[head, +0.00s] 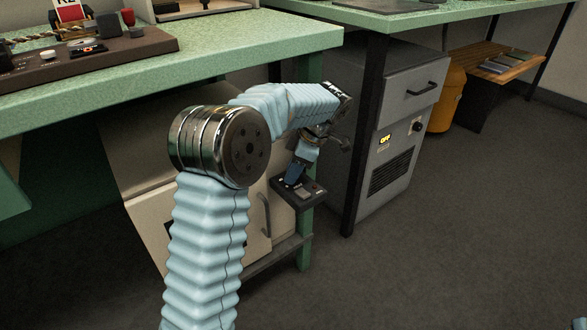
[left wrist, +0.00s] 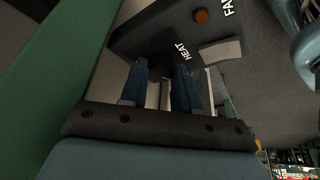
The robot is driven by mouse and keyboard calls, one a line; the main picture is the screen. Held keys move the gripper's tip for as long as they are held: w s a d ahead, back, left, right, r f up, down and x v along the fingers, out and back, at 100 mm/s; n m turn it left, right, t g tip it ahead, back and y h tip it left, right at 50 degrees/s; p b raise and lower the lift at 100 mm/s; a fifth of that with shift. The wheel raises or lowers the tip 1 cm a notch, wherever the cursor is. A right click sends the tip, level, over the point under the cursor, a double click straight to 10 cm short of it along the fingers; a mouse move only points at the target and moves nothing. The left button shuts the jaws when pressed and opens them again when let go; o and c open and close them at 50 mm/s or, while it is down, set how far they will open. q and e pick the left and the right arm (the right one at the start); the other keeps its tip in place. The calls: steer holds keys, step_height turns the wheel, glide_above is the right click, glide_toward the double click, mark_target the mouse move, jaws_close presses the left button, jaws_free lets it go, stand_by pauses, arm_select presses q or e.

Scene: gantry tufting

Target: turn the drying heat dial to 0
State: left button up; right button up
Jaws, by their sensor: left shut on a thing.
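A dark control box (head: 312,190) is fixed at the green table's leg under the tabletop. In the left wrist view the box (left wrist: 150,32) carries a HEAT label (left wrist: 182,50), a FAN label (left wrist: 229,8), an orange round lamp (left wrist: 201,16) and a pale switch-like piece (left wrist: 221,51). My left gripper (head: 292,179) reaches down to the box. Its two blue fingers (left wrist: 162,86) are shut on the dark dial beside the HEAT label. The fingers mostly hide the dial, and I cannot read its setting.
The green tabletop (head: 250,47) overhangs the box, with a cream cabinet (head: 145,205) below it. A grey unit (head: 398,135) with an OFF display stands to the right. A yellow bin (head: 447,98) is farther back. The floor at right (head: 450,240) is clear.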

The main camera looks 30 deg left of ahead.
arm_select(q)
jaws_close()
steer(key=o, duration=1)
jaws_free()
steer(key=shift+r, duration=0.1)
steer(key=p+v, duration=0.3)
steer(key=v, duration=1)
steer(key=shift+w+d+r, duration=0.1)
steer(key=shift+d+r, duration=0.1)
steer(key=shift+r, duration=0.05)
